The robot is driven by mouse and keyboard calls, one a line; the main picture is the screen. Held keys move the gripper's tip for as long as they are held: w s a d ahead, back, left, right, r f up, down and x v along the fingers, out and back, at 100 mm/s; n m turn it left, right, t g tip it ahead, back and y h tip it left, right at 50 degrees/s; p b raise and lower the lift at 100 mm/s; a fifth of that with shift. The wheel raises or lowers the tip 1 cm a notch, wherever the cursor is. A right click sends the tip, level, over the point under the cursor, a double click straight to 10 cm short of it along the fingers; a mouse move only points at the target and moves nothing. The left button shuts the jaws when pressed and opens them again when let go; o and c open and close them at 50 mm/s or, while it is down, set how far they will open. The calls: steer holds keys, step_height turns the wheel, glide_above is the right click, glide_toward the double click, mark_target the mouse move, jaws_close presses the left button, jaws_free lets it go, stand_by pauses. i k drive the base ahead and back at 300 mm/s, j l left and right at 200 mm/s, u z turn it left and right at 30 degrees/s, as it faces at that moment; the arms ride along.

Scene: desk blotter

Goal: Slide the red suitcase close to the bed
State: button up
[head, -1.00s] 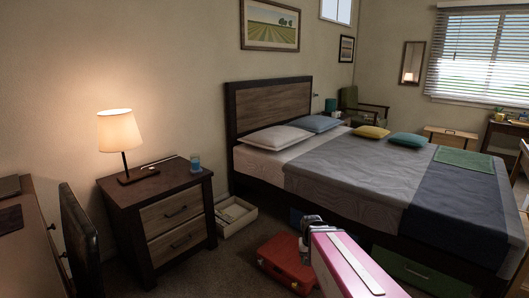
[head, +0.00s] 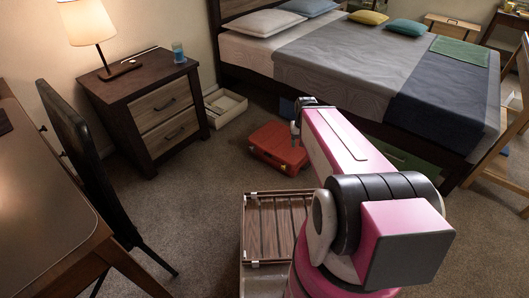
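The red suitcase (head: 277,148) lies flat on the carpet in the head view, beside the near side of the bed. The bed (head: 330,58) has a dark wooden frame, a grey cover and a dark blue throw. A small gap of floor appears between the suitcase and the bed frame. My pink arm reaches forward from the lower right. My gripper (head: 294,133) is at its far end, over or beside the right part of the suitcase. It is small and partly hidden by my arm, so I cannot tell whether it touches the suitcase or how its fingers stand.
A nightstand (head: 145,108) with a lamp (head: 88,24) and a blue glass stands at left. An open tray (head: 225,107) lies between it and the bed. A chair (head: 75,125) and desk (head: 30,200) are at near left. Carpet (head: 205,175) is clear before the suitcase.

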mark_target(290, 173)
steer(key=i+l, duration=0.15)
steer(key=i, duration=0.15)
steer(key=i+l+u, duration=0.15)
steer(key=i, duration=0.15)
steer(key=k+j+z, duration=0.1)
steer(key=i+j+z, duration=0.3)
steer(key=j, duration=0.35)
steer(key=i, duration=0.1)
